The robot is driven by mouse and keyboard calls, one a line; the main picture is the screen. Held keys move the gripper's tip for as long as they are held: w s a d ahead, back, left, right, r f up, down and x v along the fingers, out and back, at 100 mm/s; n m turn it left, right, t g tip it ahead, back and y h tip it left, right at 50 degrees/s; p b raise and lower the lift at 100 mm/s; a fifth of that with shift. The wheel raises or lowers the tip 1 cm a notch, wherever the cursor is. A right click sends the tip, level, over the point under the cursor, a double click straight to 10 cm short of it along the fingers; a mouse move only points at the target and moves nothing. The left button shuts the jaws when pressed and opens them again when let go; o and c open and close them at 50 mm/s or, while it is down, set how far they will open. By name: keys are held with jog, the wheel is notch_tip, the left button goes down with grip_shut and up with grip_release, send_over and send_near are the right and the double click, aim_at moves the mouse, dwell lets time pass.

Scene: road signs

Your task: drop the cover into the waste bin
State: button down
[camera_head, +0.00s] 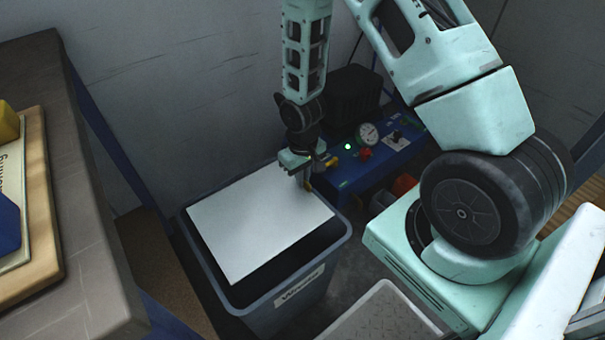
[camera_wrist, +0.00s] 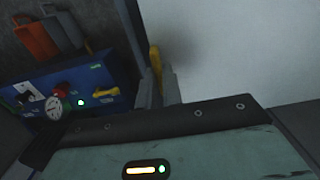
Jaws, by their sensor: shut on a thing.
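The cover is a flat white rectangular sheet (camera_head: 258,222), held over the mouth of the grey-blue waste bin (camera_head: 270,322), which has a label on its front. My gripper (camera_head: 304,184) is shut on the cover at its far right edge. In the wrist view the pale cover (camera_wrist: 225,50) fills the upper right, and the gripper fingers (camera_wrist: 160,85) are at its left edge. The sheet hides most of the bin's inside; a dark strip shows along its near and right sides. I cannot tell whether the cover touches the rim.
A blue machine (camera_head: 375,150) with a gauge, a red knob and a green light stands behind the bin to the right. A workbench (camera_head: 85,215) with a wooden board is at the left. A grey tread-patterned plate (camera_head: 380,318) lies in front at the right.

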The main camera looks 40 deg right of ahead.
jog(key=shift+f, duration=0.3)
jog(key=c, duration=0.7)
grip_release()
jog(key=shift+r, duration=0.1)
dwell(0.4)
notch_tip(320, 180, up, 10)
jog(key=p, duration=0.9)
dwell(0.3)
